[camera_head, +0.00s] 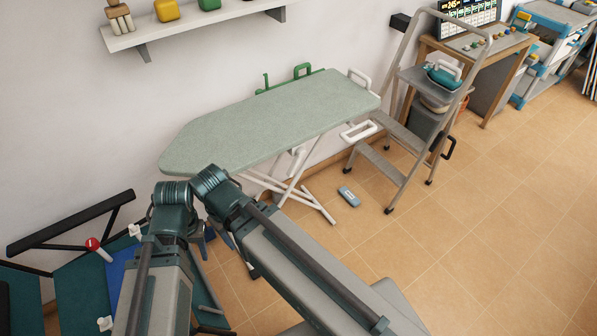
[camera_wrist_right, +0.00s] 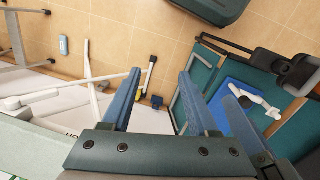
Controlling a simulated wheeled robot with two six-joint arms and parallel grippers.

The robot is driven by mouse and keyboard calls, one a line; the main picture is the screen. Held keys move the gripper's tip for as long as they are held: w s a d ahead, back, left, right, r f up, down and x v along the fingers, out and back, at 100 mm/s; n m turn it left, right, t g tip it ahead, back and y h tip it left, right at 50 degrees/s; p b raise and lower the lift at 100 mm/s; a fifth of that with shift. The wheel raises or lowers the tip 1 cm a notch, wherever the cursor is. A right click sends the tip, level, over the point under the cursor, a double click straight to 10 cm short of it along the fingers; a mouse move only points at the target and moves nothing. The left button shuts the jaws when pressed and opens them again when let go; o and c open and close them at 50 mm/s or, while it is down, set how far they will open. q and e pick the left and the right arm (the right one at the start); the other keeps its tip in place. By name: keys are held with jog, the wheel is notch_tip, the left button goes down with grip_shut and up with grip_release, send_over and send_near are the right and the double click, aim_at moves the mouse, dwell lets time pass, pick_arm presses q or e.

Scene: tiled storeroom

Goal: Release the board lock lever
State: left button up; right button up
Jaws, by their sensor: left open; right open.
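The ironing board (camera_head: 270,115), with a pale green top, stands open along the wall on white crossed legs (camera_head: 290,190). A small white part (camera_head: 298,160) shows below its top, but I cannot tell whether it is the lock lever. My left gripper (camera_head: 208,235) is open and mostly hidden behind my arms, below the board's narrow end.
A grey step ladder (camera_head: 385,155) stands right of the board. A blue item (camera_head: 348,196) lies on the floor. A wall shelf (camera_head: 190,27) is above. The tiled floor at right is clear.

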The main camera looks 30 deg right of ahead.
notch_tip(320, 180, down, 27)
jog(key=b, duration=2.4)
jog(key=m+t+h+b, duration=0.3)
jog(key=m+h+b, duration=0.7)
jog(key=m+h, duration=0.85)
send_near(296, 163)
jog(key=a+f+m+y, duration=0.2)
jog(key=w+d, duration=0.2)
jog(key=d, duration=1.1)
jog(key=shift+w+d, duration=0.35)
jog(key=shift+d, duration=0.05)
